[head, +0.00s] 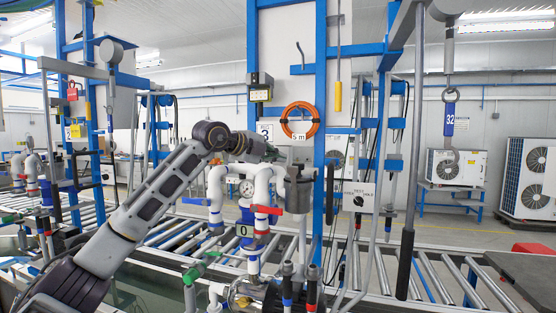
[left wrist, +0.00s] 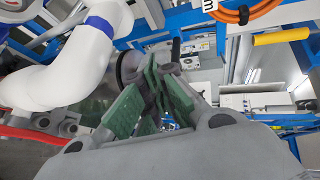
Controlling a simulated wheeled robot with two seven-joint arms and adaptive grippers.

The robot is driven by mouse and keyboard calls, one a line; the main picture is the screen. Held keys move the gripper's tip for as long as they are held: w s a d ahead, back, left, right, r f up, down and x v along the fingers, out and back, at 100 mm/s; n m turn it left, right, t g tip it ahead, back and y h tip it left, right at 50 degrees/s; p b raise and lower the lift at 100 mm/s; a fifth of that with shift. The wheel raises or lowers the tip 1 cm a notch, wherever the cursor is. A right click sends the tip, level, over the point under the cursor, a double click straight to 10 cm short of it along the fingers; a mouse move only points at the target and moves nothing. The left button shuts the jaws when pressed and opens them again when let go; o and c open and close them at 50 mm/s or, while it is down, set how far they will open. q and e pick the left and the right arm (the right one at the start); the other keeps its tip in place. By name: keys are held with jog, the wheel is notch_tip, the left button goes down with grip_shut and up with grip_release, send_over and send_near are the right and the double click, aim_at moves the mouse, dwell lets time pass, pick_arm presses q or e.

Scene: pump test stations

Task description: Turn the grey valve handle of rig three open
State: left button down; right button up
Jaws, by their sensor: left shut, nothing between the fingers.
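Rig three, marked by a "3" sign (head: 265,131), has white pipes (head: 217,190), a gauge (head: 247,188) and a grey canister-like part (head: 299,192). My left gripper (head: 280,156) is at the top of these pipes, just above and left of the grey part. In the left wrist view its green-padded fingers (left wrist: 155,80) are shut and empty. A dark grey round part (left wrist: 129,66) sits right behind the fingertips, partly hidden by them. I cannot tell whether it is the grey valve handle, or whether the fingers touch it. My right gripper is not in view.
Red handles (head: 267,209) and a green handle (head: 193,272) stick out lower on the rig. An orange hose coil (head: 299,120) hangs on the blue frame (head: 320,90). A white pipe (left wrist: 70,65) runs close beside the fingers. A roller conveyor (head: 440,278) lies at the right.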

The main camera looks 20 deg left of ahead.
pick_arm(q)
jog(key=s+r+b, duration=0.2)
jog(key=s, duration=0.6)
jog(key=shift+r, duration=0.25)
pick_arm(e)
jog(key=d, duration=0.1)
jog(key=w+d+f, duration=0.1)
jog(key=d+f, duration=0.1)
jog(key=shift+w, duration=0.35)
